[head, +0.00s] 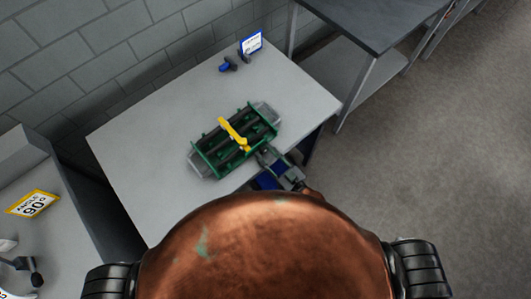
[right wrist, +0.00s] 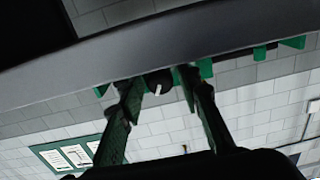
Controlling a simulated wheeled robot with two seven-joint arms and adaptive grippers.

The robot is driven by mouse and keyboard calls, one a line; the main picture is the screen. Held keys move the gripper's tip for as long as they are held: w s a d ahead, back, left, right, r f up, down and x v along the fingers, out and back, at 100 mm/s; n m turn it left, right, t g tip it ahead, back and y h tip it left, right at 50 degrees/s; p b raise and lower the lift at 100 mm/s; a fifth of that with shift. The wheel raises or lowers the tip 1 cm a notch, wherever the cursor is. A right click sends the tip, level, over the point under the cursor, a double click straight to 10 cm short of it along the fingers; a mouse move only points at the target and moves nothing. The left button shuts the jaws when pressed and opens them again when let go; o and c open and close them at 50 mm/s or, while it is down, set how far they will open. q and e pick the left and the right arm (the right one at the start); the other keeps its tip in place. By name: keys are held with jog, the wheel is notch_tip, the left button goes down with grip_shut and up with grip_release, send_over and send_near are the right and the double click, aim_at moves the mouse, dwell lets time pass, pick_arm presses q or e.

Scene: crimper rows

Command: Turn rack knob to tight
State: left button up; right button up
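The green rack (head: 212,158) with dark bars lies on the light grey table, a yellow bar (head: 234,134) across its top. My right gripper (head: 265,157) is at the rack's front right edge. In the right wrist view, a dark round knob (right wrist: 153,83) with a white pointer mark sits on the rack's underside or front edge. The two fingers of my right gripper (right wrist: 162,88) stand on either side of the knob, with a small gap showing, so it looks open around it. The tight marking cannot be made out. My left gripper is not in view.
The table (head: 130,150) has free room left of and behind the rack. A blue-handled tool (head: 228,64) and a blue-edged sign (head: 251,43) stand at its back. A yellow-edged 90° sign (head: 34,203) is on the left bench. A dark table (head: 375,20) stands behind right.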

grip_shut()
jog(key=m+p, duration=0.1)
jog(key=m, duration=0.1)
jog(key=shift+m, duration=0.4)
jog(key=m+p, duration=0.1)
jog(key=m, duration=0.1)
jog(key=shift+s+m, duration=0.1)
jog(key=shift+m, duration=0.3)
jog(key=shift+f, duration=0.1)
jog(key=shift+o, duration=1.5)
grip_release()
